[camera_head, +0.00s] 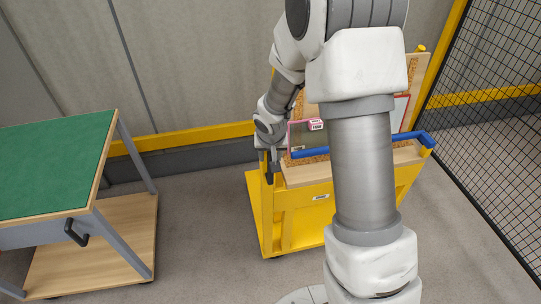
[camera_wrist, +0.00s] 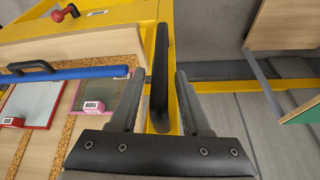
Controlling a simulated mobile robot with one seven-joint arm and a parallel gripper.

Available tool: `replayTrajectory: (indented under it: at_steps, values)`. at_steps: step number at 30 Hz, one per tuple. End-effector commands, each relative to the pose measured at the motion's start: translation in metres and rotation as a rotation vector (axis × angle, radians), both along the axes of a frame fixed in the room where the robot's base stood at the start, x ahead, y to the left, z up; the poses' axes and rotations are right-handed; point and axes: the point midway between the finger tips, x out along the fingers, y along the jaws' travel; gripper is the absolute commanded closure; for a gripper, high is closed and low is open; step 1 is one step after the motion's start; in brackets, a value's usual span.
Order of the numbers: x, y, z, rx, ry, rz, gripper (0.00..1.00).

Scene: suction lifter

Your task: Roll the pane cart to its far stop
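The yellow pane cart (camera_head: 300,212) stands on the grey floor right of centre, partly hidden behind my arm. Its panes (camera_head: 318,138) lean on a cork-faced wooden back, behind a blue bar (camera_head: 312,153). A black upright grip (camera_wrist: 161,50) is on the cart's yellow end frame in the wrist view. My gripper (camera_wrist: 160,75) is open with this black grip between its two fingers. A gap shows on each side of the grip, so the fingers look apart from it. In the head view my gripper (camera_head: 269,160) is at the cart's left end, its fingertips hard to make out.
A green-topped table (camera_head: 50,165) with a wooden lower shelf stands at the left. Bare floor (camera_head: 205,220) lies between it and the cart. A black mesh fence (camera_head: 495,110) is at the right, and a wall with a yellow rail (camera_head: 190,140) runs behind.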

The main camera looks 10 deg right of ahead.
Motion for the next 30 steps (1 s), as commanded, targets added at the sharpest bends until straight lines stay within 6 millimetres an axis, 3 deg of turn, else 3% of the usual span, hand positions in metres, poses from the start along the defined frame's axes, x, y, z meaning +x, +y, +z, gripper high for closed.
replayTrajectory:
  at_steps: [1, 7, 30]
  values:
    - [0.0000, 0.0000, 0.0001, 0.000, 0.000, 0.000, 0.64]
    - [-0.0002, -0.0001, 0.0001, 0.000, 0.000, 0.000, 1.00]
    - [-0.0003, 0.0001, 0.0002, 0.000, 0.001, 0.000, 1.00]
